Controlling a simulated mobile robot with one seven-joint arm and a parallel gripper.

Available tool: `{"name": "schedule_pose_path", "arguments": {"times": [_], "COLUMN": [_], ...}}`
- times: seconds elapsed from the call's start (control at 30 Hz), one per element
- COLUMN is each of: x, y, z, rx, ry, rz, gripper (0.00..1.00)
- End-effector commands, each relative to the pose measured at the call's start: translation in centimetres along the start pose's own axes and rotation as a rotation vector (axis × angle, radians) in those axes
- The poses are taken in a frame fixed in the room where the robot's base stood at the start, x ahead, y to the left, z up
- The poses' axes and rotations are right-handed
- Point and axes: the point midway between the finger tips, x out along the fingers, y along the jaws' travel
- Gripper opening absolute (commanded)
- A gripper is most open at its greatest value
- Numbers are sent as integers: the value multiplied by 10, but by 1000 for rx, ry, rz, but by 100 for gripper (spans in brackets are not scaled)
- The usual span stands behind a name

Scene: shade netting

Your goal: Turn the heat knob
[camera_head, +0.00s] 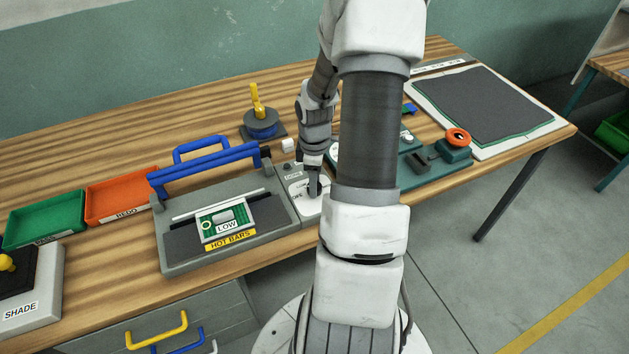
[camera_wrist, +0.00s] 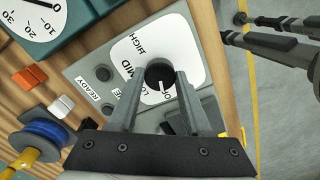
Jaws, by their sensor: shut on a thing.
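The heat knob (camera_wrist: 159,75) is a round black knob with a white mark, on a white dial plate (camera_wrist: 178,42) lettered HIGH and MID; the other words are partly covered. In the wrist view my gripper (camera_wrist: 160,84) has a finger on either side of the knob and is shut on it. The white mark points towards the partly covered lettering nearest my gripper. In the head view my gripper (camera_head: 314,190) reaches down to the control panel (camera_head: 303,206) right of the sealer; the knob itself is hidden there.
The grey sealer (camera_head: 177,262) with a blue handle, LOW sign and HOT BARS label stands left of the panel. Green (camera_head: 45,220) and orange (camera_head: 117,197) trays sit further left. A blue spool (camera_head: 262,125) stands behind. A teal device (camera_head: 437,160) is to the right.

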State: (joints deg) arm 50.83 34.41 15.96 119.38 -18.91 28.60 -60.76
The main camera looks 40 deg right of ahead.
Motion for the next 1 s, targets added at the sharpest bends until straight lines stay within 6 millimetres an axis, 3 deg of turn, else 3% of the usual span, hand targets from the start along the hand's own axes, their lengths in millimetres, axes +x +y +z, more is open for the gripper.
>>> {"name": "schedule_pose_path", "arguments": {"times": [1.0], "x": [0], "y": [0], "z": [-1], "rx": [739], "ry": [1], "rz": [2], "gripper": [0]}}
